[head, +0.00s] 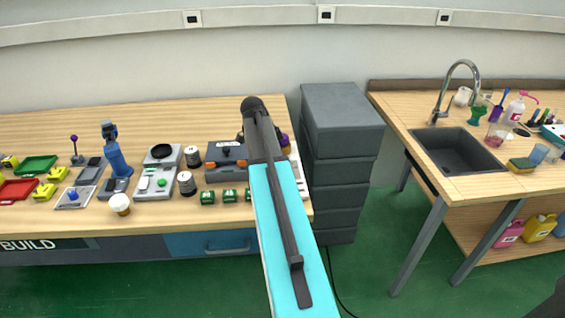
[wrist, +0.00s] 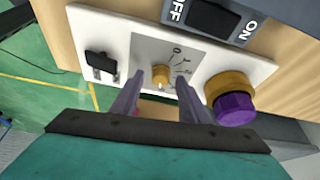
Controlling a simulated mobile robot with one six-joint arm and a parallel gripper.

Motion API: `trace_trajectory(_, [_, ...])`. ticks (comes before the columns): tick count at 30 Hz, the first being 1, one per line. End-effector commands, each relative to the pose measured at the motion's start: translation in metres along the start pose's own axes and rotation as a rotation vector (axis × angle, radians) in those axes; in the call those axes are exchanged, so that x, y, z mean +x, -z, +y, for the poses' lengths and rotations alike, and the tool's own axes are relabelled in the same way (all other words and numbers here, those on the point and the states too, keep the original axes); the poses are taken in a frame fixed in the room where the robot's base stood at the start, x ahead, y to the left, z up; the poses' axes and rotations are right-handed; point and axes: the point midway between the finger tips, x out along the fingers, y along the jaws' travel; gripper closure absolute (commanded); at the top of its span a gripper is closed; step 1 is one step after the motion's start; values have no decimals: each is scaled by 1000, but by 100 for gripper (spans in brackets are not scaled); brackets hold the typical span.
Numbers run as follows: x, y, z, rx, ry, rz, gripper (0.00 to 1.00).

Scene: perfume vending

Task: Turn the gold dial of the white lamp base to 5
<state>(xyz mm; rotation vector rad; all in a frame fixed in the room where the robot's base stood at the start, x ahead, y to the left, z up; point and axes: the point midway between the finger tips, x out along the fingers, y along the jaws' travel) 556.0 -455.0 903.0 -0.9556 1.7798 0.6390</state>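The white lamp base (wrist: 112,35) fills the upper part of the wrist view, tilted. Its small gold dial (wrist: 160,72) sits on a grey patch with tick lines and small numerals. A 0 is readable; the other marks and the dial's setting are too small to tell. My gripper (wrist: 161,80) is open, with one fingertip on each side of the dial and visible gaps between. In the head view, a strip of the white lamp base (head: 299,172) shows at the bench's right end, and my arm hides the dial and fingertips.
Beside the dial are a black switch (wrist: 101,62) and a purple knob with a gold collar (wrist: 234,102). An OFF/ON rocker (wrist: 208,14) lies above. Dark stacked drawers (head: 340,110) stand right of the bench. Several green blocks (head: 230,196) lie left of my arm.

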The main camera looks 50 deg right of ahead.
Motion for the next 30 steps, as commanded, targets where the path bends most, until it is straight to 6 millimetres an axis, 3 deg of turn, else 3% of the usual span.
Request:
trace_trajectory(11, [-12,-1,-1,-1,1,0,59])
trace_trajectory(30, [-90,0,-1,0,2,0,59])
